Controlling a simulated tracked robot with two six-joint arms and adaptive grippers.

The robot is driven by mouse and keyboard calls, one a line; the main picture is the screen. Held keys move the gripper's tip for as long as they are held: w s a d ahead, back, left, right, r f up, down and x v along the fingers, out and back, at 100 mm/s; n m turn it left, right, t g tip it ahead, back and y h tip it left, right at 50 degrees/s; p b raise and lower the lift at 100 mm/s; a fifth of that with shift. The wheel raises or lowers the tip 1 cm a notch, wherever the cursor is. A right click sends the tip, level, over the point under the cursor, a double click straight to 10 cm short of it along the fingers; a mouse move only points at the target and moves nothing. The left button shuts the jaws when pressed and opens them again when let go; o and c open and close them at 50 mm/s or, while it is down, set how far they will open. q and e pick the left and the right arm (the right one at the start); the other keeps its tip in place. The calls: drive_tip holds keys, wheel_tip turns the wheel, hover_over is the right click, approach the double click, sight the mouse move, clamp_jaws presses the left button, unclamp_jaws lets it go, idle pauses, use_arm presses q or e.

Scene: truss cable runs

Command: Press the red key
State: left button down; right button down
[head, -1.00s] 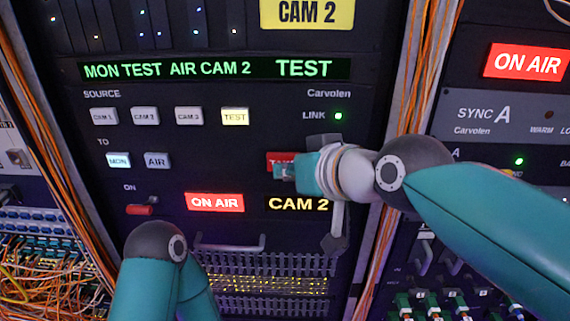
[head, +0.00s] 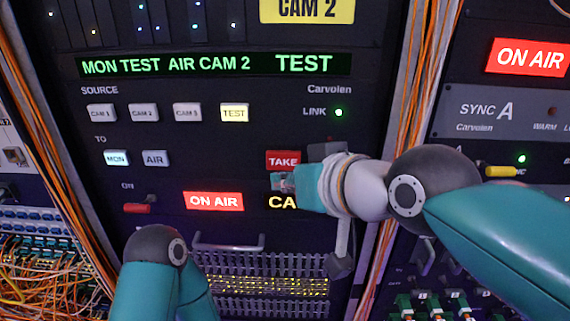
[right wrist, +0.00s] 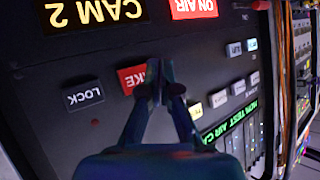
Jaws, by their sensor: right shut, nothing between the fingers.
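The red key (head: 283,159), lettered TAKE, is lit on the dark panel, right of the white MON and AIR keys. In the right wrist view the red key (right wrist: 131,79) appears upside down, with the fingertips over its right end. My right gripper (head: 283,182) is shut and empty, just below the key in the head view. In the right wrist view my right gripper's (right wrist: 161,88) fingertips meet. I cannot tell whether they touch the panel. My left arm shows at the lower left, but its gripper is out of view.
A LOCK key (right wrist: 84,96) sits beside the red key in the right wrist view. White source keys (head: 144,113), a lit TEST key (head: 235,113) and a red switch (head: 137,208) are nearby. A handle (head: 228,246) sticks out below. Orange cables run down both sides.

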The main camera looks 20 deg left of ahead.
drive_tip(key=shift+s+d+b, duration=0.2)
drive_tip(key=shift+s+d, duration=0.05)
drive_tip(key=shift+s, duration=0.55)
drive_tip(key=shift+s+d+b, duration=0.15)
drive_tip(key=shift+s+d, duration=0.05)
drive_tip(key=shift+s, duration=0.6)
drive_tip(key=w+d+f+m+g+h, duration=0.1)
drive_tip(key=w+d+f+m, duration=0.2)
drive_tip(key=f, duration=0.8)
drive_tip(key=w+d+f+h, duration=0.2)
drive_tip(key=d+f, duration=0.2)
drive_tip(key=f, duration=0.8)
drive_tip(key=w+d+f+m+g+h, duration=0.1)
drive_tip(key=w+d+f+m, duration=0.2)
drive_tip(key=f, duration=0.8)
drive_tip(key=s+d+f+m+g+h, duration=0.1)
drive_tip(key=s+d+f, duration=0.35)
drive_tip(key=f, duration=0.35)
drive_tip(key=s+d+f+g+h, duration=0.1)
drive_tip(key=s+d+f, duration=0.2)
drive_tip(key=d+f, duration=0.35)
drive_tip(key=s+d+f+m+g, duration=0.2)
drive_tip(key=s+d+f+m, duration=0.1)
drive_tip(key=s+f, duration=0.7)
drive_tip(key=shift+s+g, duration=0.3)
drive_tip(key=shift+s, duration=0.8)
drive_tip(key=shift+d, duration=0.1)
